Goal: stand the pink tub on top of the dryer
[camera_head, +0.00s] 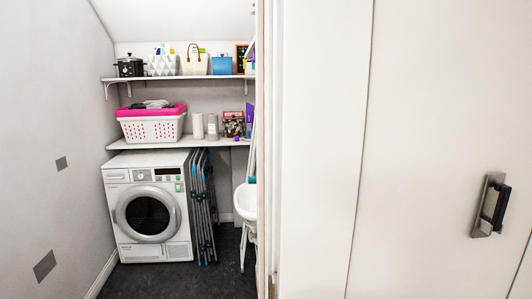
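The pink tub (178,112) is on the lower wall shelf, nested in or resting on the white laundry basket (152,130). Only its bright pink rim and upper side show, with dark cloth in it. The white front-loading dryer (176,252) stands on the floor below that shelf, with its round dark door shut. Its top (150,158) looks bare where it shows, and the shelf hangs a short way above it. Neither of my grippers is in view.
Folded blue-grey racks (203,205) lean against the dryer's right side. A white high seat (246,205) stands farther right. A white door (440,130) with a dark handle fills the right. The dark floor (190,283) before the dryer is clear.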

